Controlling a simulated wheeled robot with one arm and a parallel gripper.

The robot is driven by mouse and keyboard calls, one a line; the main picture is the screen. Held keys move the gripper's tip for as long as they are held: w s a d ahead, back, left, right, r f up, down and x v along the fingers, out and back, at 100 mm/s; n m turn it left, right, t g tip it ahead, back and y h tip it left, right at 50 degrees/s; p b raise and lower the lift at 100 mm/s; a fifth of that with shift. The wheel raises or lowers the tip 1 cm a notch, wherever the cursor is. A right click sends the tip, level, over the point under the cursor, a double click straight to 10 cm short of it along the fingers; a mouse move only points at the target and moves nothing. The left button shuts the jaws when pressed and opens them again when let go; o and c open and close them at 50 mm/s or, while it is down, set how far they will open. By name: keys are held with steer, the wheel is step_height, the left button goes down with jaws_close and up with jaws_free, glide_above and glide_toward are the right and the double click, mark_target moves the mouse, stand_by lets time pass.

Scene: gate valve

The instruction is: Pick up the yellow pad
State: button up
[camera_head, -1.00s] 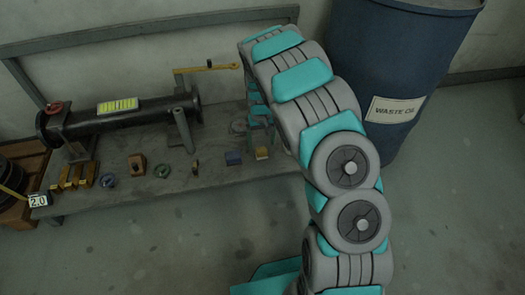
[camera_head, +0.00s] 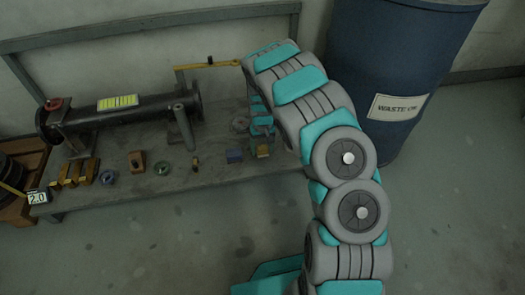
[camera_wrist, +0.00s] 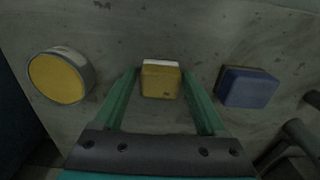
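The yellow pad (camera_head: 263,152) is a small block near the front right edge of the bench, partly covered by my gripper. In the wrist view the yellow pad (camera_wrist: 160,82) has a pale white top strip. My gripper (camera_wrist: 159,75) is open, with one green finger on each side of the pad. I see gaps between the pad and both fingers; whether the tips are level with it is unclear. In the head view my gripper (camera_head: 262,130) hangs at the pad, pointing down.
A blue block (camera_head: 234,156) sits left of the pad; a round yellow-faced piece (camera_wrist: 61,76) lies on its other side in the wrist view. A black pipe (camera_head: 120,118) lies along the bench (camera_head: 150,195). A blue waste oil drum (camera_head: 395,75) stands right.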

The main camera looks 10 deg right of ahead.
mark_target(262, 147)
jaws_close()
stand_by(0.4)
steer(key=shift+r, duration=0.75)
step_height(262, 147, up, 2)
steer(key=shift+r+p, duration=0.25)
steer(key=shift+p, duration=0.15)
steer(key=s+d+r+p, duration=0.1)
steer(key=s, duration=1.5)
steer(key=shift+d, duration=0.3)
